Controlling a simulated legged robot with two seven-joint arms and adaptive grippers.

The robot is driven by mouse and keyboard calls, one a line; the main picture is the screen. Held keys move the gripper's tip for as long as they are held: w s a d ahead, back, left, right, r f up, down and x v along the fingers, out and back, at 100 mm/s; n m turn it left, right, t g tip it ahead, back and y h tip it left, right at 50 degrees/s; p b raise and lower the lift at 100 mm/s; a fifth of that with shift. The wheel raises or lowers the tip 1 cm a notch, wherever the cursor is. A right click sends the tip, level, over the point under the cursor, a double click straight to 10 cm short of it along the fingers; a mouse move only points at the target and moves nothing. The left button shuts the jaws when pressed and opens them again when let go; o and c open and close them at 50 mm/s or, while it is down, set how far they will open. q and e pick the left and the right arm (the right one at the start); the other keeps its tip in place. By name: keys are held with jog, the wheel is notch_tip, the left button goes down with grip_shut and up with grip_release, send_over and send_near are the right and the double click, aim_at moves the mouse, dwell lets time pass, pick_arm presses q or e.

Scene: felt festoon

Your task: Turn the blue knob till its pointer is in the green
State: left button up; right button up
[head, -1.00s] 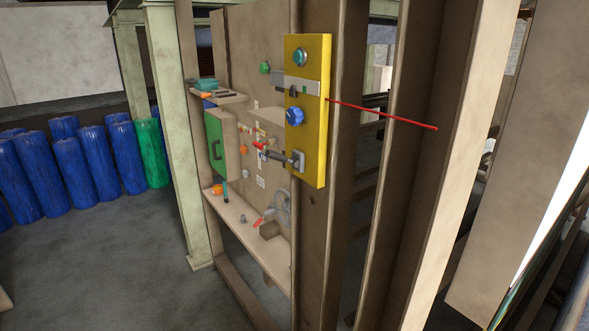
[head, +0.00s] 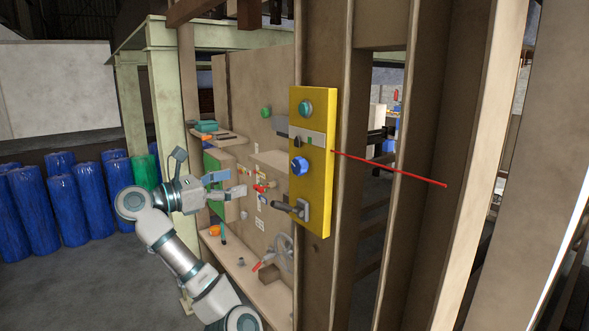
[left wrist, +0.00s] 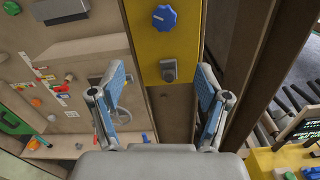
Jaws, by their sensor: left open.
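The blue knob (head: 299,166) is on the front of a yellow panel (head: 318,215) fixed to a brown post. It also shows in the left wrist view (left wrist: 164,18), near the top, with a pale pointer mark. A green zone around the knob cannot be made out. My left gripper (head: 233,182) is open and empty, to the left of the panel and apart from the knob. In the left wrist view its two blue-padded fingers (left wrist: 160,95) stand wide apart below the knob. My right gripper is in neither view.
Blue barrels (head: 90,190) stand far left.

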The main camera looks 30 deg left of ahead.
pick_arm(q)
jog(key=p, duration=0.5)
send_near(295, 169)
jog(key=w+d, duration=0.2)
jog(key=w, duration=0.1)
jog(key=shift+w+d+r, duration=0.15)
jog(key=shift+r, duration=0.2)
jog(key=x, duration=0.1)
jog(key=p+x, duration=0.1)
jog(key=x, duration=0.2)
jog(key=shift+w+a+f+p, duration=0.1)
jog(key=shift+w+a+p, duration=0.15)
jog(key=shift+p, duration=0.05)
jog(key=shift+w+f, duration=0.15)
jog(key=shift+w, duration=0.5)
jog(key=shift+d, duration=0.35)
jog(key=c, duration=1.2)
